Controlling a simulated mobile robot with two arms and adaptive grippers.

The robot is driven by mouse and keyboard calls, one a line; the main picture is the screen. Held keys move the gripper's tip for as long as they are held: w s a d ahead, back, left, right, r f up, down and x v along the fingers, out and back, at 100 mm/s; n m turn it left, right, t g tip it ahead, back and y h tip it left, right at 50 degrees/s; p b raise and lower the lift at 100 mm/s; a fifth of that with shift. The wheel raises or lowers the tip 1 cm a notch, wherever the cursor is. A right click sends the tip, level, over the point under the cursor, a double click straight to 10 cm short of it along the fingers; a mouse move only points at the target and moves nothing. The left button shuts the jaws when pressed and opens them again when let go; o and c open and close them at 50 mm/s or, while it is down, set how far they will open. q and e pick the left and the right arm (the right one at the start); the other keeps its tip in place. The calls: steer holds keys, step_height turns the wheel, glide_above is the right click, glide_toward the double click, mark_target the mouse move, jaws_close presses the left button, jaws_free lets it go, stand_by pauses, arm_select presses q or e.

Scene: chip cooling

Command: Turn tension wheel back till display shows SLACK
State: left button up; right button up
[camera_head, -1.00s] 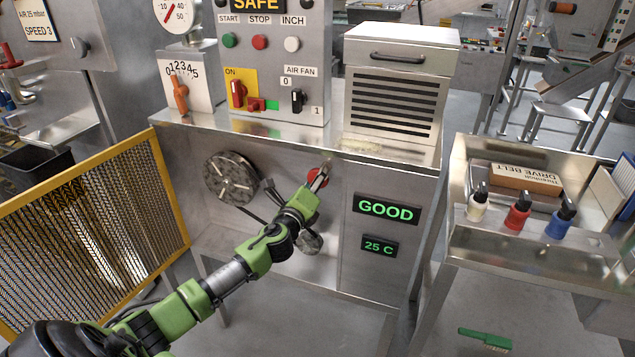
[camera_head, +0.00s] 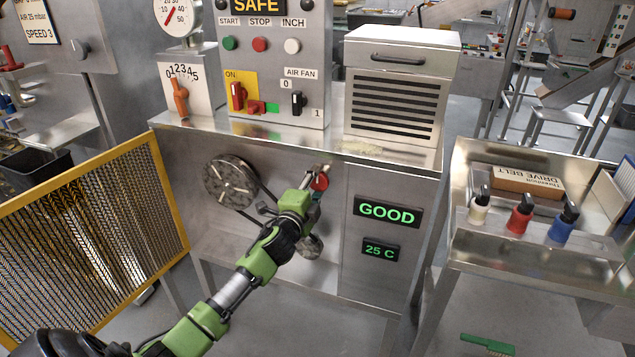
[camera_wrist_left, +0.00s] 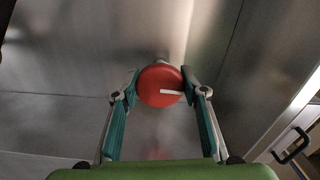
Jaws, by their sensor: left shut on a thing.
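The red tension wheel (camera_wrist_left: 160,86) has a white mark pointing right in the left wrist view; it sits on the machine's front panel. It also shows in the head view (camera_head: 321,183), partly hidden by my gripper. My left gripper (camera_wrist_left: 160,88) is shut on the wheel, one finger on each side of it. It also shows in the head view (camera_head: 319,180). The display (camera_head: 386,211) reads GOOD in green. My right gripper is not in view.
A belt runs around a large pulley (camera_head: 231,182) left of my arm. A smaller display (camera_head: 380,250) reads 25 C. A yellow mesh guard (camera_head: 95,235) stands at the left. A steel bench (camera_head: 590,262) with bottles stands at the right.

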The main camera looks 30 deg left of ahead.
arm_select(q)
steer(key=shift+n, duration=0.3)
stand_by(0.4)
steer(key=o, duration=1.2)
steer(key=shift+c, duration=0.2)
steer(key=v, duration=1.2)
steer(key=shift+a+f, duration=0.1)
steer(key=shift+f, duration=0.05)
